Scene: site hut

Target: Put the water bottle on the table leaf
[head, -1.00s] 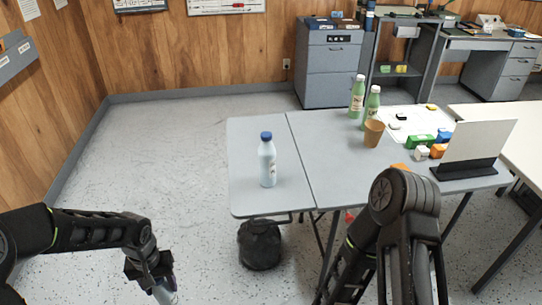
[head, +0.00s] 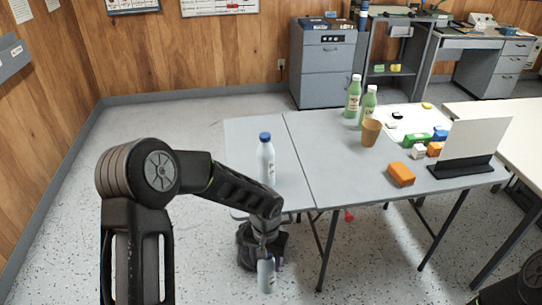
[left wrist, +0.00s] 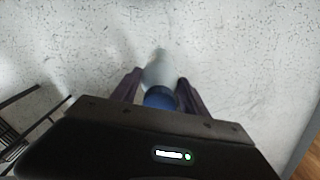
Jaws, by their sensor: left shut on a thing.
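My left gripper (head: 264,238) is shut on a pale blue-white water bottle (head: 266,274), which hangs below the fingers in front of the table's near-left edge. In the left wrist view the held bottle (left wrist: 158,72) shows its blue cap between the two fingers (left wrist: 157,92), with floor beyond. The grey table leaf (head: 245,135) is the left section of the folding table, left of the seam. A similar blue-capped bottle (head: 266,160) stands upright on it. My left forearm covers the leaf's near-left corner. My right gripper is not in view.
On the main tabletop (head: 330,165) stand two green bottles (head: 354,97), a tan cup (head: 371,132), an orange block (head: 401,174), several small blocks and a white panel (head: 473,145) on a black base.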

